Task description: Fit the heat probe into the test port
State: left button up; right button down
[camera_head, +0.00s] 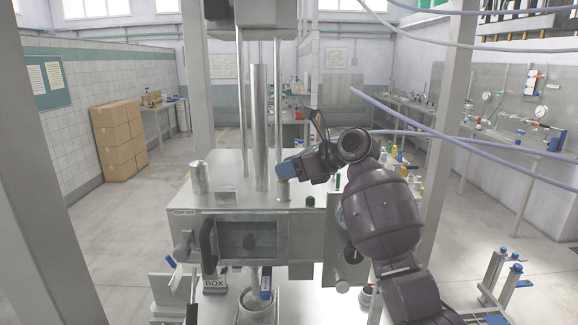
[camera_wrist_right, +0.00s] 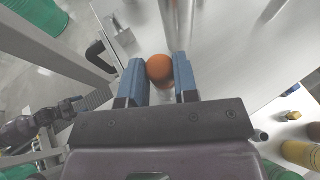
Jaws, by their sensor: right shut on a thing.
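My right gripper (camera_head: 284,168) reaches in from the right over the top of the steel machine. In the right wrist view its blue fingers (camera_wrist_right: 160,80) are shut on an orange-topped piece, which looks like the heat probe (camera_wrist_right: 159,68). The probe's lower part is mostly hidden by the fingers. In the head view a short metal cylinder (camera_head: 283,191), perhaps the test port, stands on the machine top just below the fingertips. I cannot tell whether the probe touches it or is inside it. My left gripper does not show clearly in either view.
A tall steel tube (camera_head: 260,130) rises close to the left of the gripper. A smaller metal cylinder (camera_head: 201,178) stands at the left of the machine top (camera_head: 228,212). Cardboard boxes (camera_head: 118,140) are stacked by the left wall. Hoses (camera_head: 470,150) cross at the right.

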jog(key=shift+f, duration=0.3)
jog(key=c, duration=0.8)
grip_release()
jog(key=shift+d, duration=0.1)
